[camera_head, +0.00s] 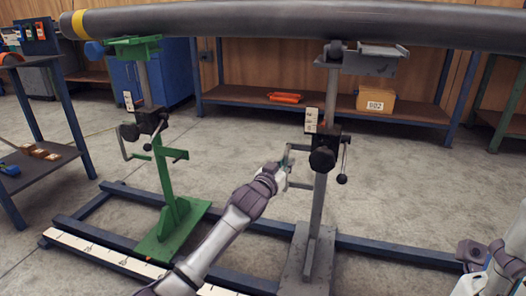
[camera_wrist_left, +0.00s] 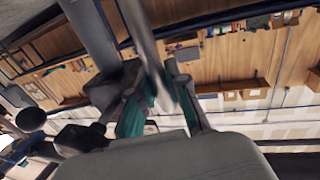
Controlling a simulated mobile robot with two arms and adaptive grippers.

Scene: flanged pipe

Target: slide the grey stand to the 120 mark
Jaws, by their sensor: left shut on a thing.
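The grey stand (camera_head: 318,200) is upright on the blue floor rails, right of centre in the head view. Its base plate (camera_head: 305,262) sits across the rails, and its top is under the dark pipe (camera_head: 290,24). My left gripper (camera_head: 286,165) is shut on the side handle of the grey stand. In the left wrist view a grey bar (camera_wrist_left: 143,40) runs between the teal finger pads (camera_wrist_left: 158,105). A white scale strip (camera_head: 105,252) runs along the front rail, partly hidden by my left arm; I cannot read the 120 mark. Part of my right arm shows at lower right.
A green stand (camera_head: 170,190) stands on the same rails to the left, also under the pipe. A blue-legged table (camera_head: 45,165) is at the left edge. A shelf (camera_head: 235,95) at the back holds an orange item and a box (camera_head: 376,103). The rail right of the grey stand is clear.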

